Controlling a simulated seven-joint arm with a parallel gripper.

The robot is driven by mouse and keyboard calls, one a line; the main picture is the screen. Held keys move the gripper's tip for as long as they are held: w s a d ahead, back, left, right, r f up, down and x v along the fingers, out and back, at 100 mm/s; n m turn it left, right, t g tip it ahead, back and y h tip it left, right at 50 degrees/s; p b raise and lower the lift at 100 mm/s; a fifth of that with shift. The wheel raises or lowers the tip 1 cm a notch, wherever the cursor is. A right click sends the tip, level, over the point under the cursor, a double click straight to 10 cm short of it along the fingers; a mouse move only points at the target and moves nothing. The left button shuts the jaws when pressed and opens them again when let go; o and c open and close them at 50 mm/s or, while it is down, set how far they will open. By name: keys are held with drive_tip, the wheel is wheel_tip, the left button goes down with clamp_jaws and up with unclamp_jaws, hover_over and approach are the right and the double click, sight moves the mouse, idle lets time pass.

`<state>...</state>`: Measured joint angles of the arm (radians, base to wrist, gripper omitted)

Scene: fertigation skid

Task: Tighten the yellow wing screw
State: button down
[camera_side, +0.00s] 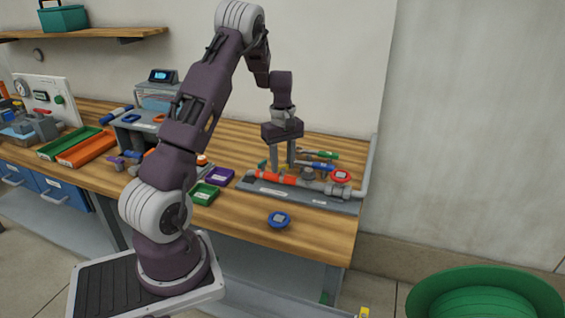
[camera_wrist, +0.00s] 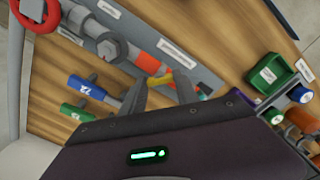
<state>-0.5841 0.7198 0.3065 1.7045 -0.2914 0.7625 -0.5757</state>
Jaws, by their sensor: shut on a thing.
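The yellow wing screw (camera_wrist: 160,81) shows in the wrist view beside the orange pipe section (camera_wrist: 147,63), between my fingertips. My gripper (camera_wrist: 163,78) is shut on it, with one finger on each side; the fingers partly cover it. In the side view my gripper (camera_side: 282,167) points straight down at the back of the orange pipe (camera_side: 276,178) on the grey skid plate (camera_side: 250,186). The wing screw cannot be made out there.
A red handwheel (camera_side: 340,176) stands at the skid's right end. Blue-handled (camera_wrist: 84,87) and green-handled (camera_wrist: 75,112) tools lie close behind the pipe. Purple (camera_side: 219,175) and green (camera_side: 204,193) bins sit left of the skid. A blue knob (camera_side: 278,219) lies in front, with bare wood around it.

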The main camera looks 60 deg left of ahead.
sight(283, 166)
drive_tip(key=m, duration=0.4)
drive_tip(key=shift+m, duration=0.3)
drive_tip(key=m, duration=0.4)
drive_tip(key=shift+m, duration=0.3)
drive_tip(key=c, duration=0.9)
unclamp_jaws()
wheel_tip(283, 166, up, 7)
drive_tip(key=shift+r, duration=0.1)
